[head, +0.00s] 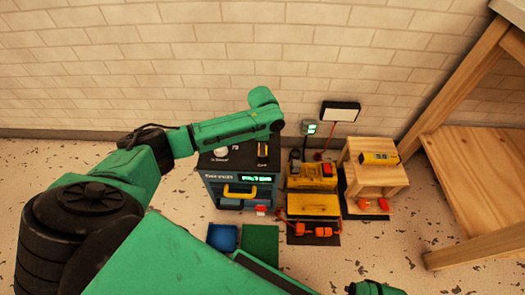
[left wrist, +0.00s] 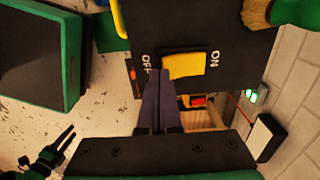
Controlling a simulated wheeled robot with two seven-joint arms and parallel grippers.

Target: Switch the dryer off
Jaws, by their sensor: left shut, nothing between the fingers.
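The dryer (head: 240,190) is a dark cabinet with a yellow handle and a green lit display, standing on the floor by the wall. Its dark top carries a yellow rocker switch (left wrist: 184,65) between the labels OFF and ON in the left wrist view. My left gripper (left wrist: 156,75) is shut and empty. Its fingertips are at the OFF end of the switch; I cannot tell whether they touch it or which way the rocker is tilted. In the head view my left arm reaches over the dryer's top. My right gripper (left wrist: 66,138) shows small in the left wrist view, its jaw state unclear.
Right of the dryer are a yellow machine (head: 312,204), a wooden stool (head: 372,181) with a yellow device (head: 380,158), and a wooden table (head: 475,180). Blue (head: 222,237) and green (head: 260,242) bins stand in front.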

